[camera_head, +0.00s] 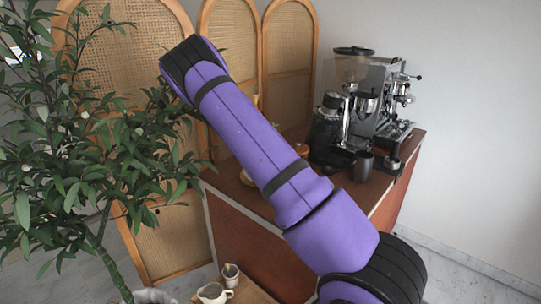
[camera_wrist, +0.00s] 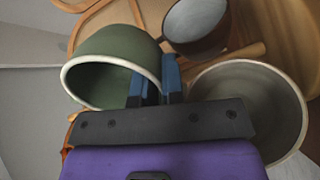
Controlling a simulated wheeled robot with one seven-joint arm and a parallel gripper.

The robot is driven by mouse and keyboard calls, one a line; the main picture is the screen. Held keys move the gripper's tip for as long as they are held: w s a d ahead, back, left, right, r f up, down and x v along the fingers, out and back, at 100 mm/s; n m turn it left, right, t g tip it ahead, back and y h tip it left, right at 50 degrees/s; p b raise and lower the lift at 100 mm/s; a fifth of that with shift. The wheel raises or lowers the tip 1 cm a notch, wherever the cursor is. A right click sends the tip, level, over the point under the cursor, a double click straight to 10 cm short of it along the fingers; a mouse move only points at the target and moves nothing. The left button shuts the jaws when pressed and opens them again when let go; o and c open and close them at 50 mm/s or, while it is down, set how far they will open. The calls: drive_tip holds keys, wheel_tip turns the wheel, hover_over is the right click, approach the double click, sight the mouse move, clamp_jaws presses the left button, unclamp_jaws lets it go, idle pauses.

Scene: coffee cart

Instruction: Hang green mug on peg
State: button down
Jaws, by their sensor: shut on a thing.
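In the wrist view the green mug (camera_wrist: 103,45) is at the left, its pale-rimmed opening facing the camera. My gripper (camera_wrist: 154,82) has blue fingers closed at the mug's right side; the exact contact is partly hidden. A wooden peg (camera_wrist: 240,54) shows to the right of the fingers, between two other mugs. A dark brown mug (camera_wrist: 197,28) is above the fingers, and a grey mug (camera_wrist: 262,100) is at the right, close to the gripper. In the head view my purple arm hides the gripper, the green mug and the pegs.
In the head view a coffee machine (camera_head: 393,105) and a grinder (camera_head: 352,70) stand on the wooden cart (camera_head: 405,150), with a dark cup (camera_head: 363,165) in front. A leafy plant (camera_head: 85,150) is at left. A cream pitcher (camera_head: 212,294) sits low in front.

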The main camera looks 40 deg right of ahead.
drive_tip(key=c, duration=1.1)
unclamp_jaws()
drive_tip(key=shift+c, duration=0.2)
drive_tip(key=v, duration=1.1)
drive_tip(key=shift+w, duration=0.1)
